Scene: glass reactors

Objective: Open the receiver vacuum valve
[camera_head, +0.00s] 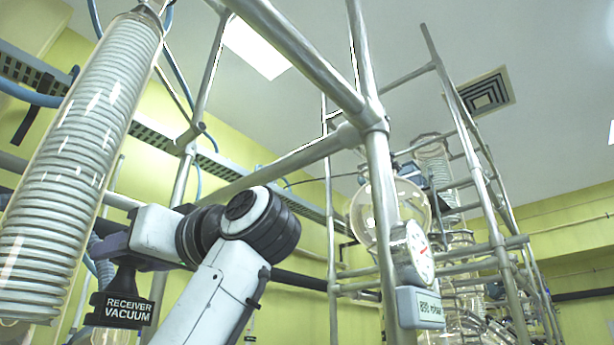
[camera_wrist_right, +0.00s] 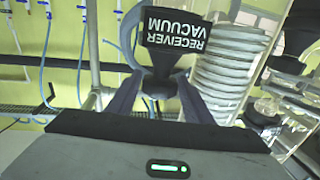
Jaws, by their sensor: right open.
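The receiver vacuum valve shows in the head view as a black handle with a "RECEIVER VACUUM" label (camera_head: 124,310) at lower left. In the right wrist view the same label (camera_wrist_right: 175,38) appears upside down, with a dark tapered neck below it. My right gripper (camera_head: 108,246) reaches in from the right just above the label. In the right wrist view its two dark fingers (camera_wrist_right: 162,85) are open on either side of the valve's neck. I cannot tell whether they touch it. My left gripper is not in view.
A tall glass column with a coil (camera_head: 75,165) stands close at the left and shows behind the valve in the wrist view (camera_wrist_right: 228,65). A metal pipe frame (camera_head: 378,180) with a round gauge (camera_head: 413,255) stands right of my arm. More glassware fills the far right.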

